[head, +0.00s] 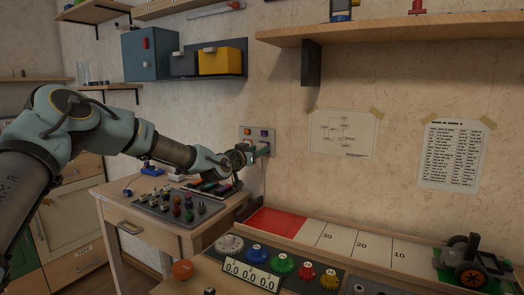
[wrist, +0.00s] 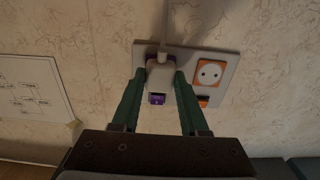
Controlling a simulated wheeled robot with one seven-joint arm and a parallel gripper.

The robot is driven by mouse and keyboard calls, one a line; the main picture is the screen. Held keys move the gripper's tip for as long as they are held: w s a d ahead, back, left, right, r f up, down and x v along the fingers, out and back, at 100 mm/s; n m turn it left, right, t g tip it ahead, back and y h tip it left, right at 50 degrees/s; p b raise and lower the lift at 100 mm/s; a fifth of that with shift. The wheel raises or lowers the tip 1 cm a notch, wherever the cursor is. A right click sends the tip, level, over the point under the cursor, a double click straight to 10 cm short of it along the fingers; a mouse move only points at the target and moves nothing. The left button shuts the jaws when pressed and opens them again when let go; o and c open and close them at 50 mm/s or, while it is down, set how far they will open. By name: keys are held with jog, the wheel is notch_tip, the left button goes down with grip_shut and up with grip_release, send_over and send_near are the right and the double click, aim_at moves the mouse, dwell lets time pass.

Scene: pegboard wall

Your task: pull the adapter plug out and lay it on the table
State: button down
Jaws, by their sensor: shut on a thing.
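The white adapter plug (wrist: 161,76) shows in the wrist view in front of the purple socket (wrist: 156,99) on the grey wall panel (wrist: 222,65). A pale cord runs from it to the top of the picture. The green fingers of my gripper (wrist: 160,80) are shut on its two sides. I cannot tell how deep the plug sits in the socket. In the head view my gripper (head: 259,150) reaches the wall panel (head: 245,133) and mostly hides the plug. The wooden table (head: 112,187) stands below and left of the panel.
A dark tray (head: 150,206) with several small coloured pieces takes up much of the table. An orange socket (wrist: 209,73) is beside the plug. A bench with a red and white numbered strip (head: 277,222) stands at the right. A shelf (head: 400,30) juts out above.

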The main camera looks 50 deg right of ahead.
jog(key=shift+b+v, duration=0.9)
jog(key=shift+v, duration=1.75)
